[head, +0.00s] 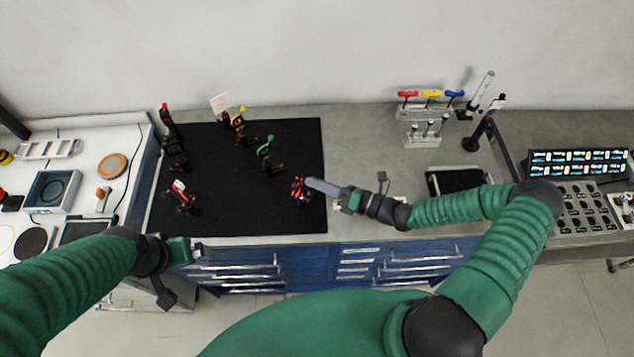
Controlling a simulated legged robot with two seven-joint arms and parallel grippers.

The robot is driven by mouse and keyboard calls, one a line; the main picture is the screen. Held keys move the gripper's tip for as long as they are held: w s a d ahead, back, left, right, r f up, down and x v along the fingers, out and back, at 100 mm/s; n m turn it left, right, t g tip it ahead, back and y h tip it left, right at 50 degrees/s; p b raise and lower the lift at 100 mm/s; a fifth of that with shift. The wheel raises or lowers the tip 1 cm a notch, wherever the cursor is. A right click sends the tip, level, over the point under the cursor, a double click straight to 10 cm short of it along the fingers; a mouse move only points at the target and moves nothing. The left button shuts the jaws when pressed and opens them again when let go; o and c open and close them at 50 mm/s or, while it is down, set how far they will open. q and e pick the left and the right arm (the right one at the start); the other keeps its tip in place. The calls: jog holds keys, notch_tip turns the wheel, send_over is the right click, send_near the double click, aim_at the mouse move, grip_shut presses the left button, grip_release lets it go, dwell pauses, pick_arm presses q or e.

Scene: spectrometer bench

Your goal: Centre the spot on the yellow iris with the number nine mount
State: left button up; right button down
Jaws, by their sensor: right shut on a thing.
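The yellow iris (239,124), a small black post piece with a yellow tip, stands at the back of the black breadboard (225,215), just right of a white card (220,102). A red-and-black mount (299,192) stands near the board's right edge. My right gripper (311,184) reaches in from the right and is shut on this mount. A second red-and-black mount (181,196) stands at the board's left. Mount numbers are too small to read, so I cannot tell which is nine. No light spot can be made out. My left gripper (197,251) hangs by the bench's front edge, away from the mounts; its jaws are unclear.
A green-tipped iris (266,152) stands mid-board and a red-tipped piece (167,120) at its back left. A rack of red, yellow and blue-handled tools (431,101) stands at the back right. The board's front middle is clear.

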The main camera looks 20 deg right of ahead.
jog(key=c, duration=1.5)
grip_release()
jog(key=shift+w+d+r, duration=0.15)
jog(key=shift+o, duration=0.7)
jog(key=shift+d, duration=0.15)
jog(key=shift+f, duration=0.2)
jog(key=b+v, duration=0.5)
jog(key=v, duration=1.1)
jog(key=shift+s+d+b, duration=0.2)
jog(key=shift+d+b, duration=0.1)
jog(key=shift+d, duration=0.1)
jog(key=shift+f, duration=0.1)
